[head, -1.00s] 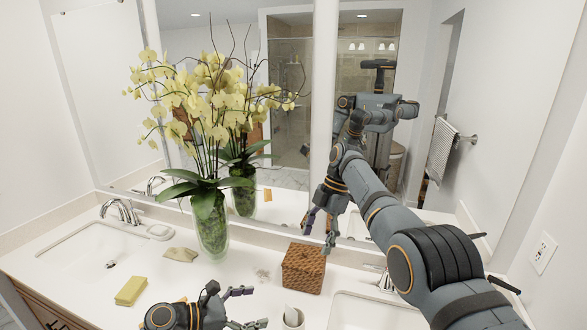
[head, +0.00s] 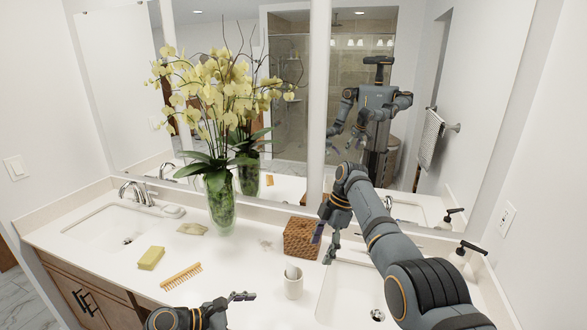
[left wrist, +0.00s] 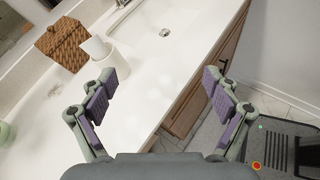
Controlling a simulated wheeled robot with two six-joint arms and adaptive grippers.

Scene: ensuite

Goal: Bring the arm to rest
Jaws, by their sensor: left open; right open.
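My right arm reaches in from the right in the head view, and its gripper (head: 325,243) is open and empty, pointing down above the counter between the woven box (head: 302,237) and the right sink (head: 345,290). My left gripper (head: 240,305) is at the bottom edge of the head view, in front of the white cup (head: 293,285) and to its left. In the left wrist view the left gripper (left wrist: 160,92) has its purple-padded fingers wide apart with nothing between them, over the counter's front edge.
The counter (head: 225,268) holds a yellow sponge (head: 151,258), a wooden comb (head: 181,277), a folded cloth (head: 192,229) and a glass vase (head: 219,203) of yellow orchids. A large mirror stands behind.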

